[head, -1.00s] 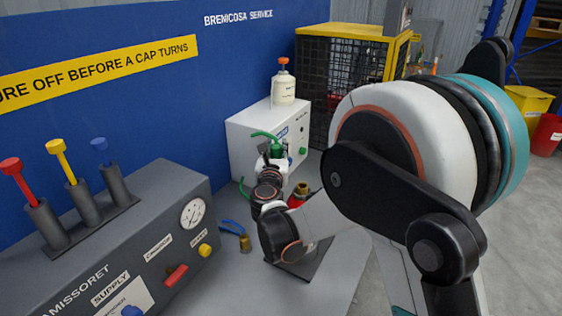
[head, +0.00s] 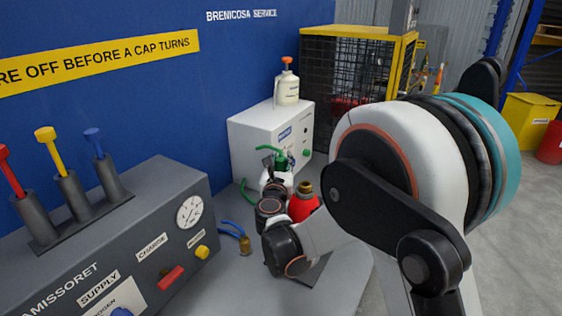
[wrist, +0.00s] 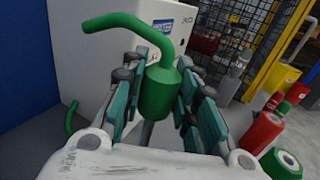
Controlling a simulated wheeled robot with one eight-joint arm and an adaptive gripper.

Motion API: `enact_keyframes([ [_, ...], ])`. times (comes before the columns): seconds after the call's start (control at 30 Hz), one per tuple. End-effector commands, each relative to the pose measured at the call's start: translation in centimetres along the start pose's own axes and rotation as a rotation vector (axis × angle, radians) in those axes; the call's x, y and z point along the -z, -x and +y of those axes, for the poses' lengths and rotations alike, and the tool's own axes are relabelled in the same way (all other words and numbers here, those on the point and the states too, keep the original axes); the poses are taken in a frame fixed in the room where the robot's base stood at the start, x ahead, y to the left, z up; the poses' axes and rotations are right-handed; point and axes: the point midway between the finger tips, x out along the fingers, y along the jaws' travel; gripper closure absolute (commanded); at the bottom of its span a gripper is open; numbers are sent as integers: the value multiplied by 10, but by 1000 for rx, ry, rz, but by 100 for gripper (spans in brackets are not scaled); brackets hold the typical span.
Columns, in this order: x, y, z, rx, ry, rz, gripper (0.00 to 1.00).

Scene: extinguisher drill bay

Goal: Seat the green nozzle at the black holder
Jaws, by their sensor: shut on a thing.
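The green nozzle (wrist: 158,92), a cylinder with a long bent tube on top, sits between the pads of my gripper (wrist: 155,100) in the wrist view. My gripper is shut on it, and its tube points up and to the left. A dark grey stem (wrist: 147,133) shows below the cylinder; I cannot tell what it belongs to. In the head view the nozzle (head: 281,160) is in front of the white box, partly hidden by my gripper. Dark grey tubular holders (head: 72,195) on the console carry red, yellow and blue pieces. I cannot make out a separate black holder.
A white box (head: 252,146) with a cream bottle (head: 287,90) on top stands behind my gripper. A red bottle (head: 303,208) with a brass top is close at its right. A green hose (head: 248,191) and a brass-ended blue hose (head: 244,245) lie on the grey bench.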

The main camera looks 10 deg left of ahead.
Motion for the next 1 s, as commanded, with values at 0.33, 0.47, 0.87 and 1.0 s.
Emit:
enact_keyframes([
  [0.33,17,0,0,0,0,0,100],
  [0.47,23,0,0,0,0,0,100],
  [0.87,41,0,0,0,0,0,100],
  [1.0,47,0,0,0,0,0,100],
])
